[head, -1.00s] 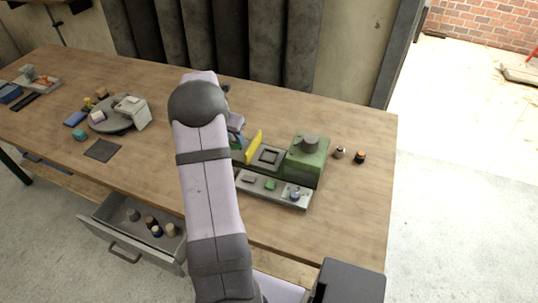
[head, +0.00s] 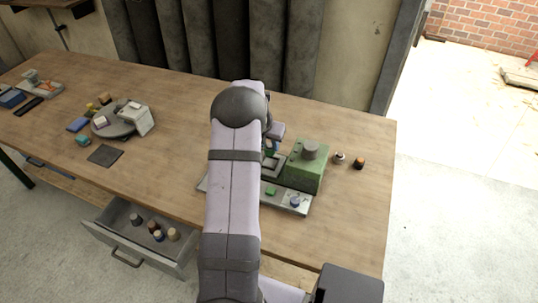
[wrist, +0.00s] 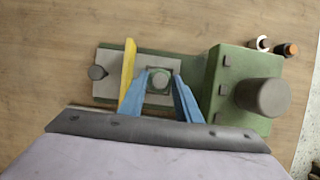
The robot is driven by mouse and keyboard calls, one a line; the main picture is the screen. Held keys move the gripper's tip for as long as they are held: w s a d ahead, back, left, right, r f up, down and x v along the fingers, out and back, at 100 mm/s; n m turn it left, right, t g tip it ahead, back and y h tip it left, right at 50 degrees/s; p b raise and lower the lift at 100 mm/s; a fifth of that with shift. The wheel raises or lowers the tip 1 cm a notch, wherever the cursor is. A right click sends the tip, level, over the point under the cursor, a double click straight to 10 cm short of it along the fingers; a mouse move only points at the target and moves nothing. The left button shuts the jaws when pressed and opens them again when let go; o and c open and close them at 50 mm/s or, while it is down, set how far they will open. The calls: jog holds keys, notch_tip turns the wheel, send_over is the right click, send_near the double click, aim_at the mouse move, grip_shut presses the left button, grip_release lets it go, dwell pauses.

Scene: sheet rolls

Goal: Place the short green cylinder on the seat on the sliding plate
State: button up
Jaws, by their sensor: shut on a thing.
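My gripper (wrist: 161,77) is shut on the short green cylinder (wrist: 160,79), seen end-on between the blue fingers in the wrist view. The cylinder is over the square, dark-rimmed seat on the grey sliding plate (wrist: 108,60). I cannot tell whether it touches the seat floor. A yellow upright plate (wrist: 128,65) stands just left of the fingers. A green block (wrist: 216,85) with a grey round knob (wrist: 262,97) stands just right of them. In the head view my arm hides the yellow plate, and the green block (head: 307,170) shows right of my gripper.
A grey tray (head: 282,199) in front holds a green piece (head: 271,192) and a bluish round piece (head: 295,201). Two small cylinders (head: 340,158) (head: 359,163) stand right of the block. An open drawer (head: 120,245) holds several cylinders. A turntable (head: 115,128) is at the left.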

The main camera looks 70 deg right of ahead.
aim_at(268, 152)
jog(key=shift+f+p, duration=0.45)
jog(key=shift+f, duration=2.3)
jog(key=shift+f, duration=0.1)
jog(key=o, duration=1.2)
jog(key=shift+f, duration=0.1)
jog(key=shift+c, duration=0.2)
jog(key=b+v, duration=0.1)
jog(key=v, duration=1.1)
jog(key=shift+b, duration=0.35)
jog(key=shift+a, duration=0.1)
